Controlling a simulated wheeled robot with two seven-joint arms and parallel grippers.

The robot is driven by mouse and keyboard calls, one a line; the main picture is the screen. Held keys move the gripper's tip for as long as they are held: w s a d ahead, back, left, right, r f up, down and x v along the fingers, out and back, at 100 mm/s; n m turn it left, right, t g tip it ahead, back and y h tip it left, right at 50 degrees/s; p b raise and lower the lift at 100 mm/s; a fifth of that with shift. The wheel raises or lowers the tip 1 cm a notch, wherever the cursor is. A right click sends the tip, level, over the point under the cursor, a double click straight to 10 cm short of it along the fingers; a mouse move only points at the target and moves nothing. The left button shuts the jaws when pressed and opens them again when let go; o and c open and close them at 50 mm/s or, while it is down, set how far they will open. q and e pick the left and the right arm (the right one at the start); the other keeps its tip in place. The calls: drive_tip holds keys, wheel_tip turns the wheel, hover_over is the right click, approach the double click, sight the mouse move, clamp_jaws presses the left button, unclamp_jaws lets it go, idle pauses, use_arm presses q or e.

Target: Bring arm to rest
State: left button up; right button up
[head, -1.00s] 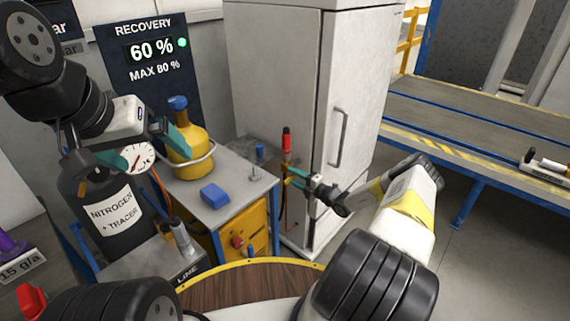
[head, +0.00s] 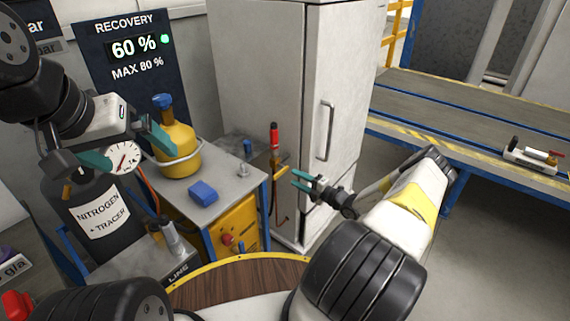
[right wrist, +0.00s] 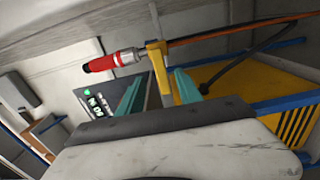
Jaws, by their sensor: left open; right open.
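My left gripper (head: 128,148) is open, with its teal fingers on either side of the white dial gauge above the black nitrogen cylinder (head: 100,215); I cannot tell whether they touch anything. My right gripper (head: 298,181) is open and empty, in front of the white cabinet and a little right of the red-handled tool (head: 274,137). In the right wrist view its teal fingers (right wrist: 158,92) stand apart. The red-handled tool (right wrist: 112,62) and its yellow holder (right wrist: 158,66) lie beyond them.
A yellow cylinder (head: 177,148) and a blue block (head: 203,191) stand on the grey cart (head: 225,194). The tall white cabinet (head: 300,60) is behind my right gripper. A conveyor bench (head: 450,115) runs at the right, with open floor before it.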

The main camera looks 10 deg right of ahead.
drive_tip(key=s+a+r+n+g, duration=0.4)
drive_tip(key=a+r+n, duration=0.1)
drive_tip(key=r+n, duration=0.4)
drive_tip(key=s+a+r+n+g+h, duration=0.1)
drive_tip(key=s+a+r+n+g, duration=0.3)
drive_tip(key=r+n, duration=0.55)
drive_tip(key=s+a+r+n+g, duration=0.3)
drive_tip(key=a+r+n+g, duration=0.15)
drive_tip(key=r+n, duration=0.45)
drive_tip(key=s+d+r+n+t+h, duration=0.1)
drive_tip(key=s+r+n+h, duration=0.3)
drive_tip(key=s+r+n, duration=0.4)
drive_tip(key=s+d+r+n+t+h, duration=0.1)
drive_tip(key=s+r+n+t+h, duration=0.2)
drive_tip(key=s+r+n, duration=0.6)
drive_tip(key=s+n, duration=0.3)
drive_tip(key=s, duration=0.4)
drive_tip(key=shift+s+h, duration=0.35)
drive_tip(key=shift+h, duration=0.05)
